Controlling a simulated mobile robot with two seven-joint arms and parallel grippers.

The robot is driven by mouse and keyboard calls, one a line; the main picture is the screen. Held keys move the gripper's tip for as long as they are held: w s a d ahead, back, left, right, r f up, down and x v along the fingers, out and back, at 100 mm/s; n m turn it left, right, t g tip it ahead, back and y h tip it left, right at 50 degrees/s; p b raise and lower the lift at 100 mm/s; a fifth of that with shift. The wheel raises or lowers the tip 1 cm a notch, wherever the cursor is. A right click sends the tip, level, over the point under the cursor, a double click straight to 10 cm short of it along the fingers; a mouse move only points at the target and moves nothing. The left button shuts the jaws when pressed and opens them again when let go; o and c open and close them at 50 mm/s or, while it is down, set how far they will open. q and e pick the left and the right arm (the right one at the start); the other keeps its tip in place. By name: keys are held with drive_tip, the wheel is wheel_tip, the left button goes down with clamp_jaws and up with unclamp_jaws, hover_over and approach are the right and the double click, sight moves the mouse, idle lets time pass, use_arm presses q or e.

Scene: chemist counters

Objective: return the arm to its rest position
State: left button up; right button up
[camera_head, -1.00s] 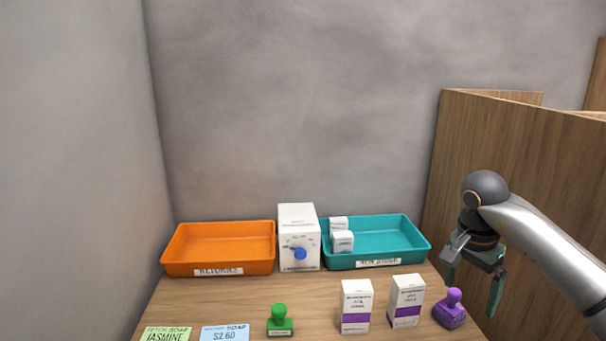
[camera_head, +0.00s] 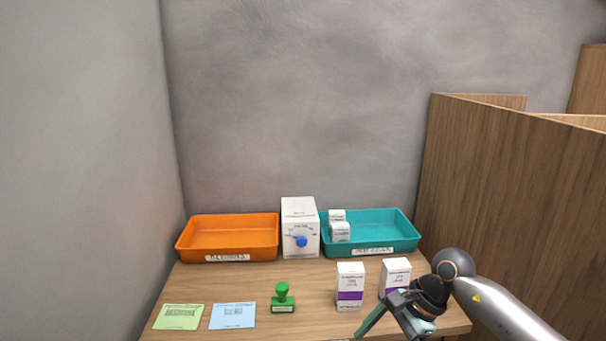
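My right gripper (camera_head: 388,330) hangs at the lower right, over the counter's front edge, in front of a white box with a purple band (camera_head: 396,273). Its fingers are spread apart with nothing seen between them. The gripper covers the lower part of that box. The silver forearm (camera_head: 500,310) comes in from the lower right corner. My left gripper is not in view.
An orange tray (camera_head: 187,250), a white dial box (camera_head: 300,213) and a teal tray (camera_head: 398,243) holding small white boxes stand along the back. A purple-banded box (camera_head: 350,285), green stamp (camera_head: 283,299), green card (camera_head: 179,317) and blue card (camera_head: 232,316) sit in front. Wooden partitions (camera_head: 500,190) rise at right.

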drive_tip(key=s+a+r+m+t+y+p, duration=0.1)
drive_tip(key=s+a+r+m+y, duration=0.15)
drive_tip(key=a+m+y, duration=0.35)
drive_tip(key=s+a+r+m+y+p, duration=0.1)
drive_tip(key=s+a+r+m+y, duration=0.1)
drive_tip(key=s+a+m+y, duration=0.45)
drive_tip(key=w+d+f+m+t+h+p, duration=0.15)
drive_tip(key=d+f+m+t+h, duration=0.5)
drive_tip(key=m, duration=0.85)
drive_tip(key=w+d+f+m+t+h+p, duration=0.1)
drive_tip(key=d+m+t+h+p, duration=0.2)
drive_tip(key=m+t, duration=0.95)
drive_tip(key=s+d+f+m+g+h, duration=0.3)
drive_tip(key=s+f+m+g, duration=0.2)
drive_tip(key=s+f+m, duration=0.2)
drive_tip(key=s+d+f+m+g+h, duration=0.3)
drive_tip(key=s+f+m+g, duration=0.3)
drive_tip(key=s+f+m, duration=0.1)
drive_tip(key=shift+s+d+m+h+p, duration=0.2)
drive_tip(key=shift+s+m+h+p, duration=0.15)
drive_tip(key=shift+s+m, duration=0.55)
drive_tip(key=shift+w, duration=0.1)
